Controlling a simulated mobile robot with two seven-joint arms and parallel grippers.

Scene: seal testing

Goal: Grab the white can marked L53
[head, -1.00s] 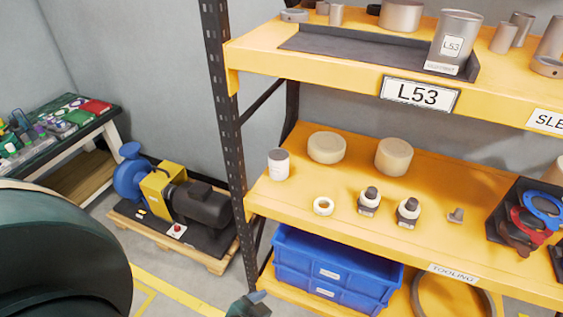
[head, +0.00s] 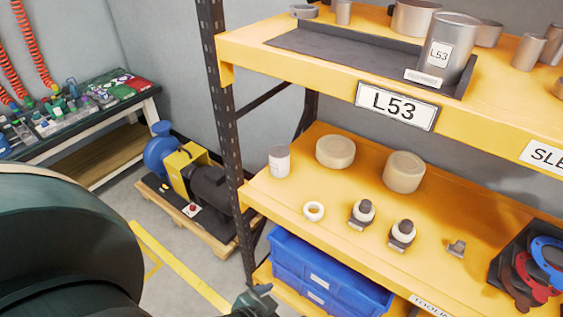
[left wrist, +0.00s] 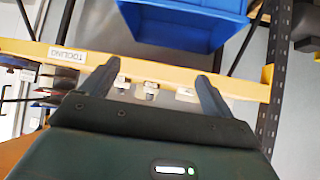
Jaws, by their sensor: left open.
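A grey metallic can (head: 449,52) with a white label reading L53 stands upright on the dark tray (head: 340,48) on the top shelf, at the tray's right end. A small white can (head: 279,163) stands on the middle shelf near its left end; no marking on it is readable. My left gripper (head: 257,299) shows only in part at the bottom edge of the head view, below and left of both cans. In the left wrist view its two fingers (left wrist: 158,80) are apart with nothing held, in front of a yellow shelf edge. My right gripper is not in view.
The middle shelf also holds two beige discs (head: 335,151), a white ring (head: 313,211), small fittings and coloured rings (head: 545,262). Blue bins (head: 325,270) sit below. A dark upright post (head: 222,110) bounds the rack's left. A pump (head: 190,180) stands on a floor pallet.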

